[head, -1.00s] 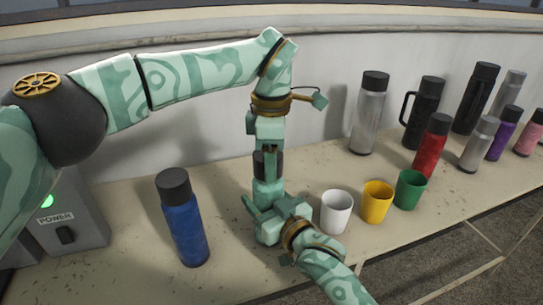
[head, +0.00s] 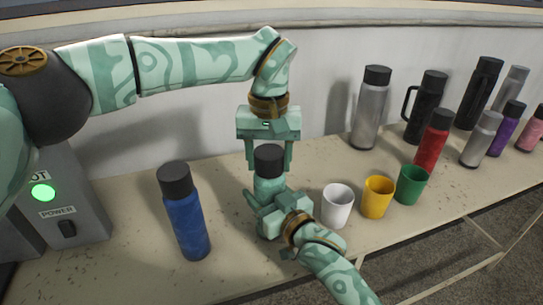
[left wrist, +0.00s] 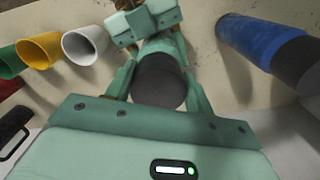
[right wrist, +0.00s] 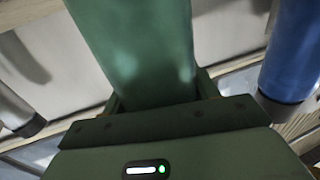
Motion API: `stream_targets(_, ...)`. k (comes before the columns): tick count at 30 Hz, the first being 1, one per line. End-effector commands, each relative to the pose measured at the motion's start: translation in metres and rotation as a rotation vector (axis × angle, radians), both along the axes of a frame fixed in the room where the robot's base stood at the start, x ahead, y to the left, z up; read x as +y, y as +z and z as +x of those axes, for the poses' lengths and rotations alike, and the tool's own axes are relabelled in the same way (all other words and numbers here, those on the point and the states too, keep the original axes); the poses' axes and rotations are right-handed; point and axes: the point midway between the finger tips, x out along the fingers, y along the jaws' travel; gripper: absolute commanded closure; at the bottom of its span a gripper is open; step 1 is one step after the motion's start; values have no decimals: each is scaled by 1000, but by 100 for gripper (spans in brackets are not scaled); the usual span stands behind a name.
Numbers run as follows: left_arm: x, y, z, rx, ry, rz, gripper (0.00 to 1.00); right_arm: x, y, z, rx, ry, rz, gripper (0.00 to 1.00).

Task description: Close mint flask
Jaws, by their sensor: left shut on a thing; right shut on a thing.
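The mint flask (head: 268,186) stands upright on the worktop with its black lid (head: 268,158) at its top. My left gripper (head: 268,165) points down from above with one finger on each side of the lid, shut on it. The lid also shows between the fingers in the left wrist view (left wrist: 160,82). My right gripper (head: 270,208) comes in from the front and is shut on the flask's body, which fills the middle of the right wrist view (right wrist: 140,50). The lid's seam with the neck is too small to judge.
A blue flask (head: 187,225) stands to the left. White (head: 337,207), yellow (head: 377,199) and green (head: 412,186) cups stand close on the right. Several flasks, including a red one (head: 432,143), stand farther right. A grey power box (head: 70,205) is at the left.

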Motion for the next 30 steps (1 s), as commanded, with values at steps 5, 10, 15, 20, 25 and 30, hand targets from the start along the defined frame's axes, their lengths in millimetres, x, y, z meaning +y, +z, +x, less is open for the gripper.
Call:
stream_targets(5,2,1,1,-3,-207,0,69,-1,-1,0,3,-2,-2,100)
stream_targets(10,3,1,1,-3,-226,0,69,-1,-1,0,3,-2,-2,100)
stream_targets(15,3,2,2,-4,-223,0,36,-1,-1,0,3,-2,-2,100)
stream_targets(20,2,1,1,-3,-223,0,25,-1,-1,0,3,-2,-2,100)
stream_targets(25,2,1,2,-5,-217,1,26,-1,-1,0,3,-1,-2,100)
stream_targets(30,-1,11,16,-76,-51,12,26,-1,-1,0,3,-1,-2,100)
